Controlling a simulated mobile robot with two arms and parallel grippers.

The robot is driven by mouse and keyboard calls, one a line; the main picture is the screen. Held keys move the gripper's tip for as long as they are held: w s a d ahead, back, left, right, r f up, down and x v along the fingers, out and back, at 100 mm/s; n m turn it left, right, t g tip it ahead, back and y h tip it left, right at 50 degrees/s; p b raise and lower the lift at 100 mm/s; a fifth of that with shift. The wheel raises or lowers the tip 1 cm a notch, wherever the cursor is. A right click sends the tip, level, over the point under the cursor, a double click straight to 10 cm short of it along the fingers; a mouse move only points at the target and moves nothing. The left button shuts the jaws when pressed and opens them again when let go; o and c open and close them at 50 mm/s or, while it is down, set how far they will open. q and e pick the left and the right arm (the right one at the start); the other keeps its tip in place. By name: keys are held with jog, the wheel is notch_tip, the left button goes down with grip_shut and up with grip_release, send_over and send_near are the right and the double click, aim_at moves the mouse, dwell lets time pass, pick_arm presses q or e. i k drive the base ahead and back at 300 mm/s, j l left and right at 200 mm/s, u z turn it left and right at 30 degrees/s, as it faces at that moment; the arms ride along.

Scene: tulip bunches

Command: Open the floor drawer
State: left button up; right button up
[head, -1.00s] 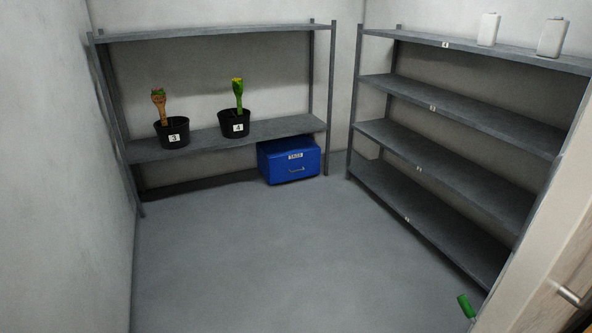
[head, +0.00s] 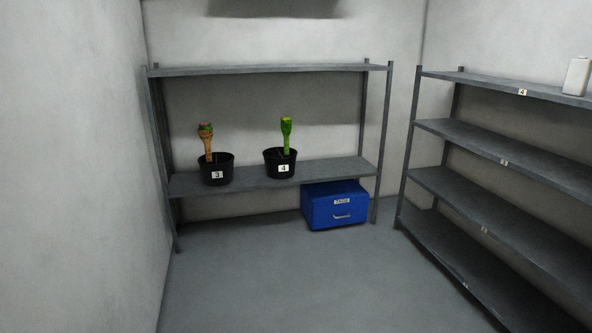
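The floor drawer is a blue box (head: 325,213) with a pale label and a light metal handle (head: 343,216) on its front. It stands on the floor under the right end of the back shelf unit's lower shelf. Its front appears shut. Neither of my grippers shows in the head view.
The back shelf (head: 330,172) holds a black pot marked 3 (head: 217,174) and a black pot marked 4 (head: 280,166), each with a bunch in it. A grey shelf unit (head: 500,157) stands along the right, with a white bottle (head: 577,76) on top. The floor (head: 290,285) in front is clear.

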aim_at(350, 210)
jog(key=i+z, duration=0.2)
jog(key=i, duration=0.35)
jog(key=i+z, duration=0.2)
jog(key=i, duration=0.4)
jog(key=i+j+z, duration=0.2)
jog(key=i, duration=0.35)
jog(key=i+j+z, duration=0.2)
jog(key=i, duration=0.35)
jog(key=i+l+z, duration=0.2)
jog(key=i, duration=2.65)
jog(key=k+j, duration=0.05)
